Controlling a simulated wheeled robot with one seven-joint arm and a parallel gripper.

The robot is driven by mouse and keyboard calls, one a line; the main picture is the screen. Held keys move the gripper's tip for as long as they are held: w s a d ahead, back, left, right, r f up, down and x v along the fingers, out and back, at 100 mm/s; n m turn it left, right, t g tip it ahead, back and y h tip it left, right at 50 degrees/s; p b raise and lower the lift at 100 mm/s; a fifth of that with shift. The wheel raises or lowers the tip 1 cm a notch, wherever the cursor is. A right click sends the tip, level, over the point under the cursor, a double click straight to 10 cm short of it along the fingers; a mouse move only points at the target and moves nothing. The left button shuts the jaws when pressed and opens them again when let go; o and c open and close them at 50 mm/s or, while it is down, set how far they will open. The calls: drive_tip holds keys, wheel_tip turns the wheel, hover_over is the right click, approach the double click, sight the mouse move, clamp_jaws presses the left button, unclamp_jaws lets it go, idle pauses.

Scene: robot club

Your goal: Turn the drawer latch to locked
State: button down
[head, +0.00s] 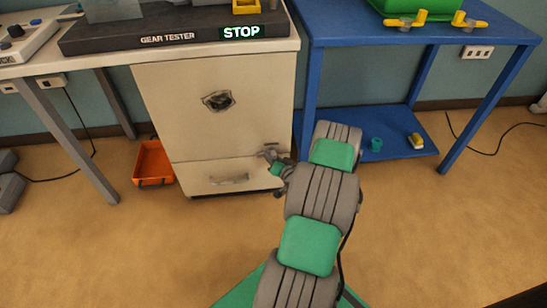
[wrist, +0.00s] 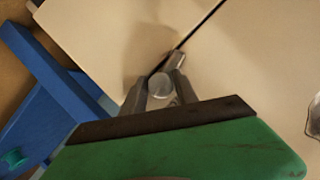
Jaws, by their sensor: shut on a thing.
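The cream cabinet (head: 180,125) stands under the bench, with a drawer (head: 205,178) at its bottom that looks closed. In the wrist view my gripper (wrist: 161,92) is against the cabinet front, by the seam above the drawer. Its two grey fingers are shut on the drawer latch (wrist: 160,83), whose round grey end shows between them. The latch's full shape and its turn angle are partly hidden by the fingers. In the head view my gripper (head: 271,158) reaches the cabinet's right side near the seam, and the latch there is too small to read.
A blue table (head: 312,60) with a low shelf (head: 385,143) stands right of the cabinet, close to my arm. An orange tray (head: 153,163) lies left of the cabinet. The floor in front is clear.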

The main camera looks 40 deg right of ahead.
drive_tip(key=n+g+h+p, duration=0.2)
drive_tip(key=n, duration=0.1)
drive_tip(key=shift+w+d+r, duration=0.1)
drive_tip(key=shift+w+r, duration=0.05)
drive_tip(key=shift+r, duration=0.15)
drive_tip(key=n+g+h, duration=0.1)
drive_tip(key=n, duration=0.1)
drive_tip(key=shift+w+f+n+h, duration=0.1)
drive_tip(key=shift+n+h, duration=0.2)
drive_tip(key=shift+n, duration=0.1)
drive_tip(key=n+g+h+b, duration=0.1)
drive_tip(key=n+h+b, duration=0.1)
drive_tip(key=b, duration=0.1)
drive_tip(key=shift+f+n, duration=0.15)
drive_tip(key=shift+n, duration=0.15)
drive_tip(key=shift+n+g+h+b, duration=0.4)
drive_tip(key=shift+n+h+b, duration=0.15)
drive_tip(key=shift+b, duration=0.5)
drive_tip(key=shift+r+n, duration=0.25)
drive_tip(key=c, duration=1)
unclamp_jaws()
drive_tip(key=shift+d, duration=0.15)
